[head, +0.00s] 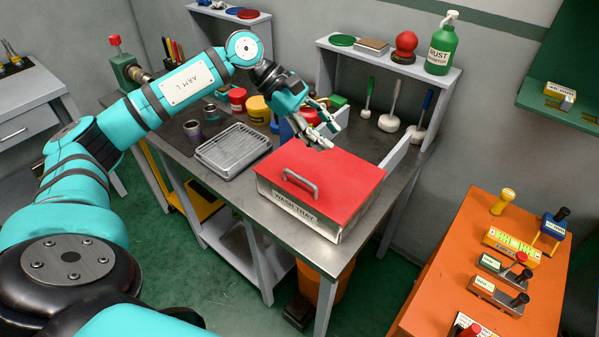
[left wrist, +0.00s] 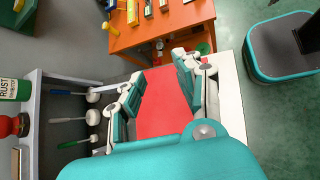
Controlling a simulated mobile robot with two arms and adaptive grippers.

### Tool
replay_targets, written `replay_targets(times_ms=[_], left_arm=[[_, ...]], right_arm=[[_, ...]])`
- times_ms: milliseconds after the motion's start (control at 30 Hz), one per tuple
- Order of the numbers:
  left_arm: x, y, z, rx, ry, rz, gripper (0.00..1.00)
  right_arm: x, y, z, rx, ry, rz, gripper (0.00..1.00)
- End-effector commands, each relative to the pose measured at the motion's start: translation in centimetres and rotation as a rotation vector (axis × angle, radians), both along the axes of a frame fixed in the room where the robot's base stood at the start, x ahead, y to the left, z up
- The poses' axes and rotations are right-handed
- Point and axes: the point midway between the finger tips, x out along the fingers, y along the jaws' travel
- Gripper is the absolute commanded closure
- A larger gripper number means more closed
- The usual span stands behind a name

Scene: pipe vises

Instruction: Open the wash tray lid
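The wash tray (head: 292,212) is a pale box with a "WASH TRAY" label at the near corner of the grey metal table. Its flat red lid (head: 335,178) lies shut on top, with a grey bar handle (head: 299,184) near the front-left edge. My left gripper (head: 328,137) is over the lid's far edge, behind the handle, and holds nothing that I can see. In the left wrist view its fingers (left wrist: 157,85) are spread apart with the red lid (left wrist: 160,112) showing between them. The handle is hidden in that view. My right gripper is not seen.
A wire-grid tray (head: 233,150) lies left of the wash tray, with jars (head: 258,109) behind it. An orange table (head: 470,260) with gauges and tools is at right.

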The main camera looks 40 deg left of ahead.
Motion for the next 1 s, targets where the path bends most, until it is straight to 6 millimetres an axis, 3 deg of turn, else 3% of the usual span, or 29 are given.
replay_targets(times_ms=[33,100,200,300,467,1000], left_arm=[[-0.4,3.7,0.5,0.116,0.0,-0.012,0.66],[-1.4,7.5,0.8,0.235,0.019,-0.033,0.66],[-2.6,10.9,1.3,0.334,0.05,-0.048,0.66],[-3.2,12.1,1.2,0.373,0.068,-0.057,0.66],[-3.1,11.5,-0.5,0.377,0.074,-0.061,0.66],[-1.4,6.8,-10.8,0.373,0.074,-0.06,0.66]], right_arm=[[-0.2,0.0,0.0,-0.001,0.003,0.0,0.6],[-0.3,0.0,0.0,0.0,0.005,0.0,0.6],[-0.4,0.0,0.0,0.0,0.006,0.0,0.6],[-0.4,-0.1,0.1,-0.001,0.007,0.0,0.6],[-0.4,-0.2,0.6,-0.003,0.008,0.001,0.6],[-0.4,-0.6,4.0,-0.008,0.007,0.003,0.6]])
